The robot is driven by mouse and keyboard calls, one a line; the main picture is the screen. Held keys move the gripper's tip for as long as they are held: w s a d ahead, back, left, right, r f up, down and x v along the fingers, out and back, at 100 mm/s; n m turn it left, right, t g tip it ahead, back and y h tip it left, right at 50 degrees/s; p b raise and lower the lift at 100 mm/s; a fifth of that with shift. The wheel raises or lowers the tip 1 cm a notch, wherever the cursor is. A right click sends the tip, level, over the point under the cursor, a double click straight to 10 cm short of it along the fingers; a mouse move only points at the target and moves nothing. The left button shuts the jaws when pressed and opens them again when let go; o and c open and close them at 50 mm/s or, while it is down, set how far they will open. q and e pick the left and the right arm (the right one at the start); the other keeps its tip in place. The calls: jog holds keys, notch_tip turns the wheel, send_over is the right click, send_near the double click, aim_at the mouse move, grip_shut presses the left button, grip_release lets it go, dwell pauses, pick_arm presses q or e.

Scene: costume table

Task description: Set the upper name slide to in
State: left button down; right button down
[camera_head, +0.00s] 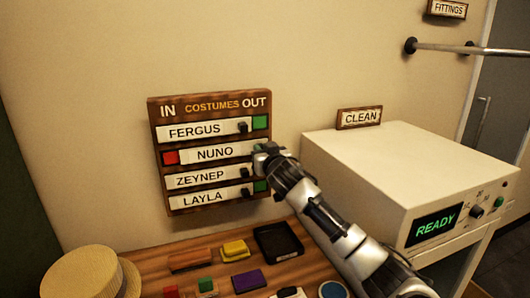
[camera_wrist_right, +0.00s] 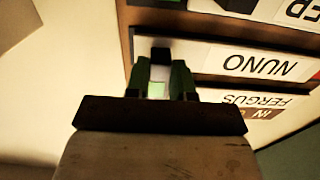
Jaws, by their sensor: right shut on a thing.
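The brown IN/OUT board (camera_head: 211,98) hangs on the wall with several name slides. The top FERGUS slide (camera_head: 196,131) sits left, its black knob (camera_head: 243,127) left of a green patch (camera_head: 260,122). Below, the NUNO slide (camera_head: 215,153) sits to the right, with a red patch (camera_head: 171,158) bare at its left. My right gripper (camera_head: 265,150) is shut on the NUNO knob at the slide's right end. In the right wrist view, which is upside down, the knob (camera_wrist_right: 160,55) is at the fingertips (camera_wrist_right: 164,65). My left gripper is not in view.
The ZEYNEP slide (camera_head: 201,178) and LAYLA slide (camera_head: 201,197) lie below. A white machine (camera_head: 380,165) reading READY stands right. The wooden table (camera_head: 150,268) holds a straw hat (camera_head: 85,275), a black tray (camera_head: 279,243) and small coloured blocks (camera_head: 235,248).

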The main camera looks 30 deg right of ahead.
aim_at(241, 149)
jog(key=a, duration=0.2)
jog(key=w+a, duration=0.1)
jog(key=a, duration=0.2)
jog(key=shift+w+a, duration=0.1)
jog(key=shift+a, duration=0.05)
jog(key=c, duration=1.4)
grip_release()
jog(key=o, duration=0.4)
jog(key=shift+w+a, duration=0.1)
jog(key=shift+o, duration=0.2)
